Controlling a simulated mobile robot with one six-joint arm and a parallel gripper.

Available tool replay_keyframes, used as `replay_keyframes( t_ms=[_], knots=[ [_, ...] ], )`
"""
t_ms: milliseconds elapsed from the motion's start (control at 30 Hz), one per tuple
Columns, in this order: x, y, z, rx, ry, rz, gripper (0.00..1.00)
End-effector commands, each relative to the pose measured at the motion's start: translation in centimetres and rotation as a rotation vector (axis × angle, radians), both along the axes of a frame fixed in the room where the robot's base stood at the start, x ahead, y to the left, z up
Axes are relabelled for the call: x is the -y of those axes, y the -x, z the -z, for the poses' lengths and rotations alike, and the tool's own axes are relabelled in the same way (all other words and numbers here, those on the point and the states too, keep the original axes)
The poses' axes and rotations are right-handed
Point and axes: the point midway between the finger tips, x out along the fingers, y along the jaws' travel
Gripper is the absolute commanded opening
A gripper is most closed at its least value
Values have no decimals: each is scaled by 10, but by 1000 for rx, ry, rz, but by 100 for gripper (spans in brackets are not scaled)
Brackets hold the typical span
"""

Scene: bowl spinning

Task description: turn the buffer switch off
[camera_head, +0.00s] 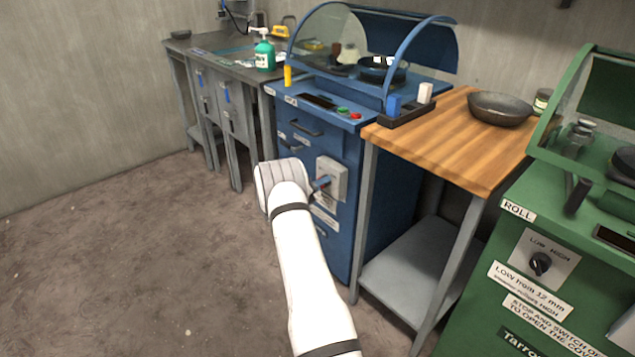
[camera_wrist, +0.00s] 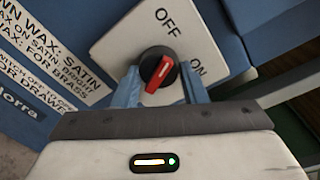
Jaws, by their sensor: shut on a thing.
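The buffer switch (camera_wrist: 157,73) is a round black knob with a red bar, on a pale plate (camera_wrist: 120,42) with OFF printed above it and ON to its right in the wrist view. The red bar slants from lower left to upper right; I cannot tell which label it marks. My gripper (camera_wrist: 160,88) has one blue finger on each side of the knob and is shut on it. In the head view the plate (camera_head: 336,170) is on the front of the blue machine (camera_head: 345,235), and my gripper (camera_head: 321,183) is at it, hiding most of the knob.
A wooden-topped bench (camera_head: 440,138) with a dark bowl (camera_head: 499,108) stands right of the blue machine. A green machine (camera_head: 470,305) with its own LOW/HIGH knob (camera_head: 540,263) is at the right. Open floor (camera_head: 130,260) lies to the left.

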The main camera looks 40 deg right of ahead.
Motion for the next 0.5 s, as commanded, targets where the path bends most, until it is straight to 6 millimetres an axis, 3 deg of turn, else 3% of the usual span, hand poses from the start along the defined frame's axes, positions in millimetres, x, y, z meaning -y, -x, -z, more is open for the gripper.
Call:
replay_keyframes(
  t_ms=[500],
  knots=[
    [3, 1, -4, -319, 28, 6, 16]
  ],
)
